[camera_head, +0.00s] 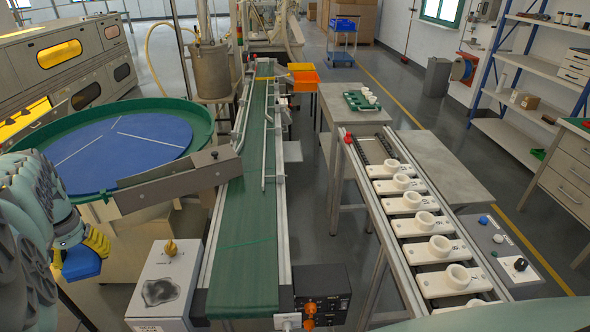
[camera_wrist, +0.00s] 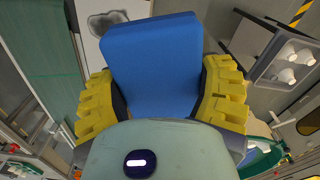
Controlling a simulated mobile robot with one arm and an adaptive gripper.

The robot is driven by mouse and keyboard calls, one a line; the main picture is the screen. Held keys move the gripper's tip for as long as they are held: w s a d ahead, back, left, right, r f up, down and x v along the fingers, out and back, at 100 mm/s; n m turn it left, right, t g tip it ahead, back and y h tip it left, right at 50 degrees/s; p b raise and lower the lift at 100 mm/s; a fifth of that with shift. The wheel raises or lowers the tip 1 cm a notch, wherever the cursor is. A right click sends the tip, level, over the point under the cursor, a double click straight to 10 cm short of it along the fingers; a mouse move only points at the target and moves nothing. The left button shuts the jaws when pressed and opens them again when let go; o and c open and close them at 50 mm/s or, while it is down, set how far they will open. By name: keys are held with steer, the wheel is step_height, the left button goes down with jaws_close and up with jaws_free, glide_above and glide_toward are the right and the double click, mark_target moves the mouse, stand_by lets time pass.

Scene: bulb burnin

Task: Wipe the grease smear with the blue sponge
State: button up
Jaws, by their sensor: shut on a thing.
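My gripper (camera_head: 72,250) is at the lower left in the head view, with yellow ridged fingers. It is shut on the blue sponge (camera_head: 82,264), which hangs below the fingers. In the wrist view the sponge (camera_wrist: 152,62) sits between the two yellow fingers and extends past their tips. The dark grey grease smear (camera_head: 161,291) lies on the top of a white box (camera_head: 183,263), to the right of the gripper and apart from the sponge. The smear (camera_wrist: 108,20) also shows in the wrist view, just beyond the sponge's upper left corner.
An orange-yellow knob (camera_head: 170,247) stands up from the far part of the white box top. A round green-rimmed bowl (camera_head: 203,118) with a blue disc lies behind it. A green conveyor belt (camera_head: 247,245) runs along the right. A black control box (camera_head: 322,292) stands beyond the belt.

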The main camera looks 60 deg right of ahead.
steer(key=f, duration=0.1)
steer(key=s+d, duration=0.1)
steer(key=f, duration=0.1)
steer(key=shift+s+d+f+m, duration=0.3)
steer(key=shift+s+f, duration=0.05)
steer(key=shift+s, duration=0.05)
steer(key=shift+s+d+f, duration=1.15)
steer(key=shift+s+f, duration=0.4)
steer(key=shift+f, duration=0.45)
steer(key=m, duration=0.2)
glide_above(161, 309)
step_height(161, 309, down, 4)
steer(key=f, duration=0.1)
step_height(161, 309, down, 6)
steer(key=b, duration=0.5)
steer(key=shift+r, duration=0.2)
steer(key=shift+f+b, duration=0.9)
steer(key=shift+b, duration=0.25)
steer(key=shift+w, duration=0.1)
